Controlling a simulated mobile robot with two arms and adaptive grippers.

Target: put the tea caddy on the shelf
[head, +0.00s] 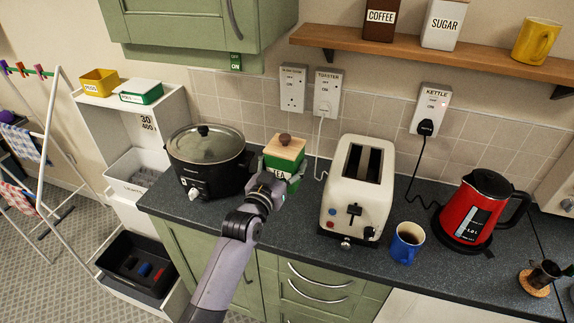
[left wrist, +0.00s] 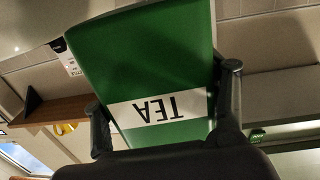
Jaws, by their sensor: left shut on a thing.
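The tea caddy (head: 283,158) is a green box with a wooden lid and a dark knob, between the slow cooker and the toaster at the back of the worktop. My left gripper (head: 275,183) is shut on the caddy from the front. In the left wrist view the caddy (left wrist: 150,70) fills the middle, its TEA label upside down, with a finger on each side. I cannot tell whether the caddy touches the worktop. The wooden shelf (head: 440,55) is on the wall at upper right; it also shows in the left wrist view (left wrist: 55,109). My right gripper is not in view.
On the shelf stand a coffee caddy (head: 380,18), a sugar caddy (head: 443,24) and a yellow mug (head: 536,41), with bare shelf left of the coffee caddy. A slow cooker (head: 208,160), toaster (head: 356,190), blue mug (head: 406,243) and red kettle (head: 478,208) stand on the worktop. A green cupboard (head: 185,30) hangs upper left.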

